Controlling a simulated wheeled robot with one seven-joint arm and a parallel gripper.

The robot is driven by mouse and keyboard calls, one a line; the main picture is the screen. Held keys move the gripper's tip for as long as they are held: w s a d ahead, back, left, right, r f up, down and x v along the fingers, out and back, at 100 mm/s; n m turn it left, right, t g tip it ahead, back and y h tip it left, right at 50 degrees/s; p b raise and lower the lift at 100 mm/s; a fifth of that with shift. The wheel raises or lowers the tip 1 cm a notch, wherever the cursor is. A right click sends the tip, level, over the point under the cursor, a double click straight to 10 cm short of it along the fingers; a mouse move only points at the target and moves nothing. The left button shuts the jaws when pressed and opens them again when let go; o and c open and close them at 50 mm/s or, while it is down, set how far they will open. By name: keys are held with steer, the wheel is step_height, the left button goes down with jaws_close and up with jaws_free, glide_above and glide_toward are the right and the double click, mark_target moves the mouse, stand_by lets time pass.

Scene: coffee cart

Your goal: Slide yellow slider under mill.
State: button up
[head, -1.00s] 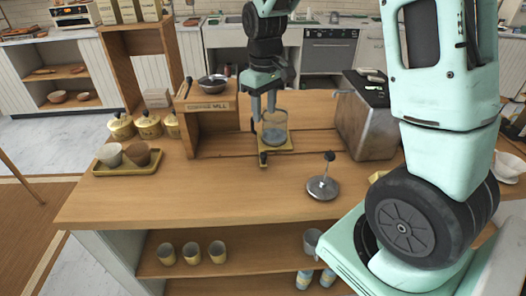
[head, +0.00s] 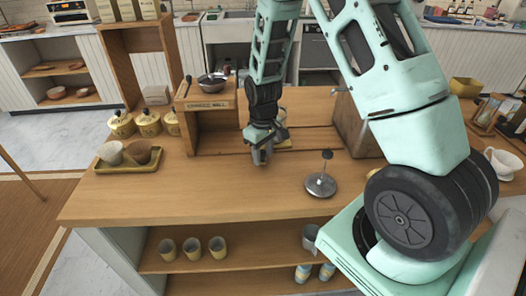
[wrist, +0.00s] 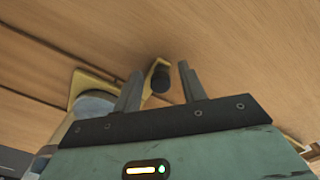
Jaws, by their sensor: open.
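The coffee mill (head: 208,103) is a wooden housing with a bowl on top, at the back left of the counter. The yellow slider (head: 284,145) lies on the counter to its right, mostly hidden behind my gripper (head: 262,159). A glass jar (head: 282,117) stands on it, partly hidden too. In the wrist view the slider (wrist: 88,82) shows at the left with the jar (wrist: 92,104) on it.
The counter's front middle is clear.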

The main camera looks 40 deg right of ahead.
jaws_close()
steer(key=w+a, duration=0.3)
steer(key=a, duration=0.1)
steer(key=w+a, duration=0.3)
steer(key=a, duration=0.2)
steer(key=w+a, duration=0.3)
steer(key=a, duration=0.1)
steer(key=shift+w+a, duration=0.2)
steer(key=shift+a, duration=0.2)
steer(key=shift+w+a, duration=0.5)
steer(key=shift+a, duration=0.25)
jaws_free()
steer(key=shift+w+a, duration=0.1)
steer(key=shift+a, duration=0.05)
